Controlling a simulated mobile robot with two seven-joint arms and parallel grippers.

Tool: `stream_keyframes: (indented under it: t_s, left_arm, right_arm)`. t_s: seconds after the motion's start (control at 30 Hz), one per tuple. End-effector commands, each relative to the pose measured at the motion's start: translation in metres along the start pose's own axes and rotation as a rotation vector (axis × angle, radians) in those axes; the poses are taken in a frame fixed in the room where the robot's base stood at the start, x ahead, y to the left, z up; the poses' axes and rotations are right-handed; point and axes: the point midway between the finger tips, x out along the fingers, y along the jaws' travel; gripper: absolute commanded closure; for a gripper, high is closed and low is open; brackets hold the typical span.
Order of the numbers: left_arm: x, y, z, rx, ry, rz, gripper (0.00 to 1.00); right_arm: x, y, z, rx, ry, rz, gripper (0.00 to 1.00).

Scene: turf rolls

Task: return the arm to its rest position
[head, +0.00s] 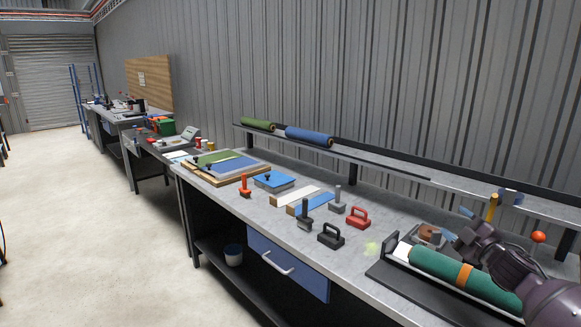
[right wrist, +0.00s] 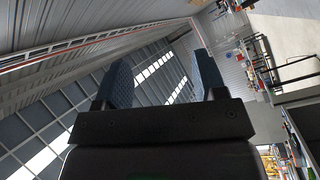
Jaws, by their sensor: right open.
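My right arm comes in at the lower right of the head view. Its gripper (head: 457,224) is raised over the right part of the workbench, with blue fingers pointing left. In the right wrist view the gripper (right wrist: 160,78) has its fingers wide apart with nothing between them. A dark green roll (head: 436,264) with an orange band lies in a black tray (head: 385,277) below the arm, which hides part of it. My left gripper is not in view.
The grey workbench (head: 225,198) holds several hand tools, including a red-handled block (head: 358,217) and a black one (head: 331,236). A green roll (head: 258,124) and a blue roll (head: 309,136) lie on the back shelf. An orange ball (head: 538,237) shows beside the arm. Open floor lies left.

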Motion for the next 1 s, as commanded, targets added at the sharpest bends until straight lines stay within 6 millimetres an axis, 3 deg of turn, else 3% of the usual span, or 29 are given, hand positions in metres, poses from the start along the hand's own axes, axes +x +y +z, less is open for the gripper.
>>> stream_keyframes:
  t_s: [0.03,0.1,0.27,0.5,0.77,0.9,1.0]
  left_arm:
    - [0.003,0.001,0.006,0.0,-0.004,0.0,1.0]
    - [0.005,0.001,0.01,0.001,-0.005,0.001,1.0]
    - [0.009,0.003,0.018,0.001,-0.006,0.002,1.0]
    - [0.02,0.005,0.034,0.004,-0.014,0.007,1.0]
    - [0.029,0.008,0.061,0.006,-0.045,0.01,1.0]
    - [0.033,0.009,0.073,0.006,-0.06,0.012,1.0]
    - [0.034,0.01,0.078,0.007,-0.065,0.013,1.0]
  right_arm:
    - [-0.013,-0.038,-0.001,0.061,-0.028,-0.023,0.36]
    - [-0.03,-0.078,-0.004,0.137,-0.068,-0.049,0.36]
    - [-0.078,-0.164,-0.014,0.315,-0.168,-0.114,0.36]
    - [-0.172,-0.275,-0.035,0.597,-0.332,-0.202,0.36]
    - [-0.278,-0.356,-0.051,0.853,-0.5,-0.223,0.36]
    - [-0.33,-0.392,-0.045,0.924,-0.615,-0.231,0.36]
    - [-0.357,-0.409,-0.041,0.947,-0.674,-0.239,0.36]
